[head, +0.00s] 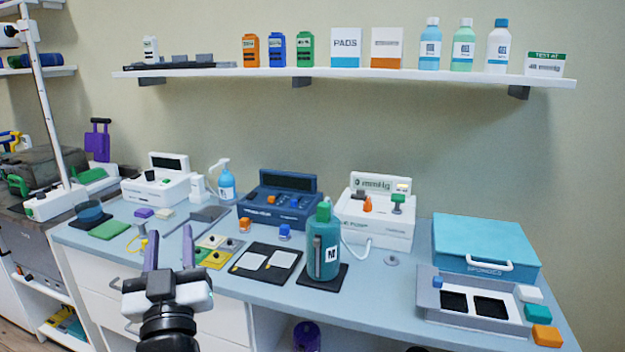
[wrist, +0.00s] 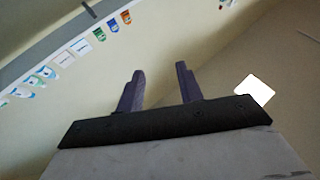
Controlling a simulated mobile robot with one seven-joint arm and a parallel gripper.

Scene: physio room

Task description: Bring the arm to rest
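My gripper (head: 169,254) is raised in front of the table's front edge at the left, in the head view. Its two purple-grey fingers point up and stand apart with nothing between them. In the wrist view my gripper (wrist: 158,92) also shows open and empty, with wall and ceiling behind it. The arm below the gripper shows only in part, at the bottom of the head view.
The blue table (head: 395,300) holds devices, a teal bottle (head: 323,250) on a dark pad, a grey tray (head: 425,297) and a teal case (head: 484,240). A wall shelf (head: 345,73) with bottles and boxes runs above. A grey unit (head: 35,240) stands at the left.

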